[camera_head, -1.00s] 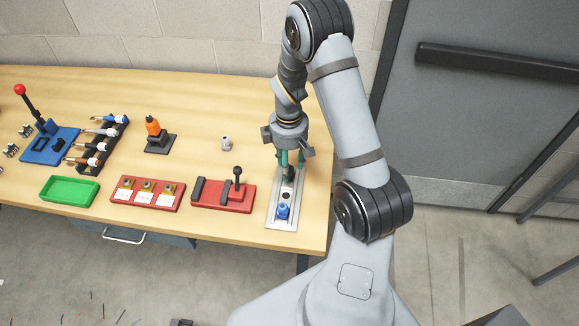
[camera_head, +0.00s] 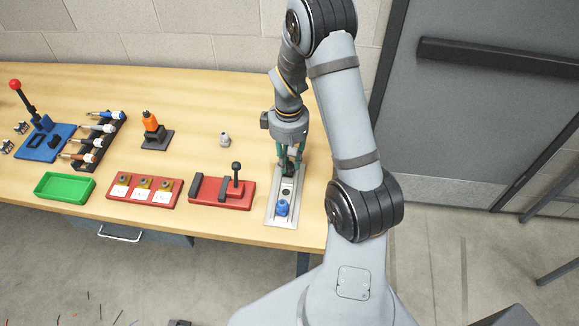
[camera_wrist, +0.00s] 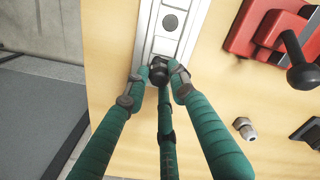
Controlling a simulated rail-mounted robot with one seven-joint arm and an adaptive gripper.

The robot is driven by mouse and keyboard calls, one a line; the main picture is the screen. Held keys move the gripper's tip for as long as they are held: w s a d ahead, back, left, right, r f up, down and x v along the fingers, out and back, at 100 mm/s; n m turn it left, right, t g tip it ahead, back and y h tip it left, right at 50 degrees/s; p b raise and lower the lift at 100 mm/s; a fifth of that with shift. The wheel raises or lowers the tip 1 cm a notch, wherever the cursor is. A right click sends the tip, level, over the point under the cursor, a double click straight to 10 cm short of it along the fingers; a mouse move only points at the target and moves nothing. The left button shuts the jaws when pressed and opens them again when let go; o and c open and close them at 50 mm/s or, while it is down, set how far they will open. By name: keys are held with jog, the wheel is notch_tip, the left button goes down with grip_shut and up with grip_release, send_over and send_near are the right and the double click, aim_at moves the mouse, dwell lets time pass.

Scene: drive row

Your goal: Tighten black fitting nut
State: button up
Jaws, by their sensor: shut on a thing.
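The black fitting nut (camera_wrist: 158,72) sits at one end of the silver mounting plate (camera_head: 271,217). My gripper (camera_head: 289,172) points down over the plate's far end, its green fingers around the nut. In the wrist view, the fingertips of my gripper (camera_wrist: 158,82) are shut on the nut, which they partly cover. A dark round spot (camera_wrist: 170,22) shows on the plate beside the nut, and a blue fitting (camera_head: 282,207) stands at the plate's near end.
A red fixture with a black lever (camera_head: 221,192) stands just left of the plate. A small grey fitting (camera_head: 224,139) lies loose behind it. An orange-topped tool on a black stand (camera_head: 152,131), a red tray with several parts (camera_head: 143,202) and a green tray (camera_head: 64,186) are farther left.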

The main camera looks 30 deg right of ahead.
aim_at(289, 163)
jog(key=m+b, duration=0.2)
jog(key=m, duration=0.2)
jog(key=shift+w+f, duration=0.1)
jog(key=shift+f, duration=0.05)
jog(key=m+b, duration=0.2)
jog(key=m, duration=0.2)
jog(key=shift+m, duration=0.3)
jog(key=m+b, duration=0.2)
jog(key=m, duration=0.3)
jog(key=shift+b, duration=0.3)
jog(key=o, duration=0.4)
jog(key=shift+m, duration=0.6)
jog(key=o, duration=1.3)
jog(key=shift+r, duration=0.2)
notch_tip(289, 163, up, 7)
jog(key=p, duration=0.5)
jog(key=shift+p, duration=0.4)
jog(key=shift+f, duration=0.1)
